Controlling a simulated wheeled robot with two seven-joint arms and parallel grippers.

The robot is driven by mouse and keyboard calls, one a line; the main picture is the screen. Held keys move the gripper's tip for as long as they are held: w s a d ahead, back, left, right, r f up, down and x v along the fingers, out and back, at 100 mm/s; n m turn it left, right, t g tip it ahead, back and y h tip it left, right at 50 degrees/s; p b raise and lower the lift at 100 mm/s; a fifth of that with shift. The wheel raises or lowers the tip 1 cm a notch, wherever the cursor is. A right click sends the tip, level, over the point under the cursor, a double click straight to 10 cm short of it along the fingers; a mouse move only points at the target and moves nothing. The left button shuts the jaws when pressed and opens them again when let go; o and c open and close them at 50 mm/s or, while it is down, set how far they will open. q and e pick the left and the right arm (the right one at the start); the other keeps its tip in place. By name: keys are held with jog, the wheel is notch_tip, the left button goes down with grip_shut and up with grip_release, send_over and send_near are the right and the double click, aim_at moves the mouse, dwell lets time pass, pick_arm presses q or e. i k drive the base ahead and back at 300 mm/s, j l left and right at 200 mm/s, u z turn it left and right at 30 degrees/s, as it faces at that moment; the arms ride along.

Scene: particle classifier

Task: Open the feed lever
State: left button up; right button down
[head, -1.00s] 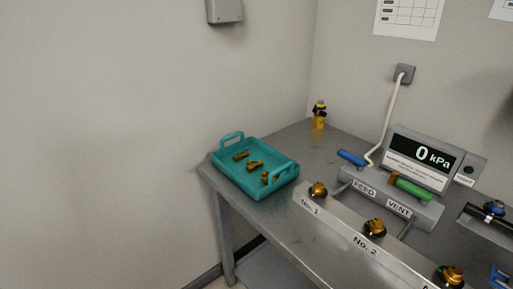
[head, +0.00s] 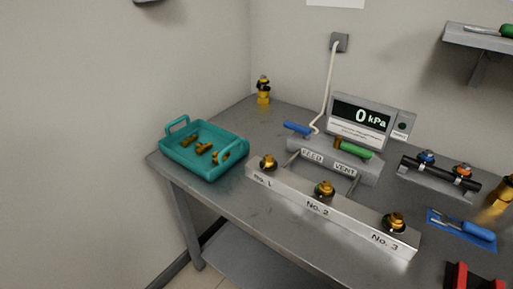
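The feed lever (head: 298,128) has a blue handle and sits on the left of a grey valve block (head: 330,159), above the FEED label. The vent lever (head: 353,148) has a green handle and sits on the right of the same block, above the VENT label. Both handles slant down to the right. A display (head: 361,120) behind the block reads 0 kPa. Neither of my grippers shows in the head view.
A teal tray (head: 174,156) with several brass fittings stands at the left table end. A rail (head: 340,213) marked No. 1 to No. 3 carries brass fittings in front of the block. A bottle-like yellow item (head: 263,91) stands behind. A blue-handled tool (head: 470,230) lies right.

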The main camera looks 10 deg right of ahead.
aim_at(306, 130)
jog(key=i+j, duration=0.65)
jog(key=i+u, duration=0.05)
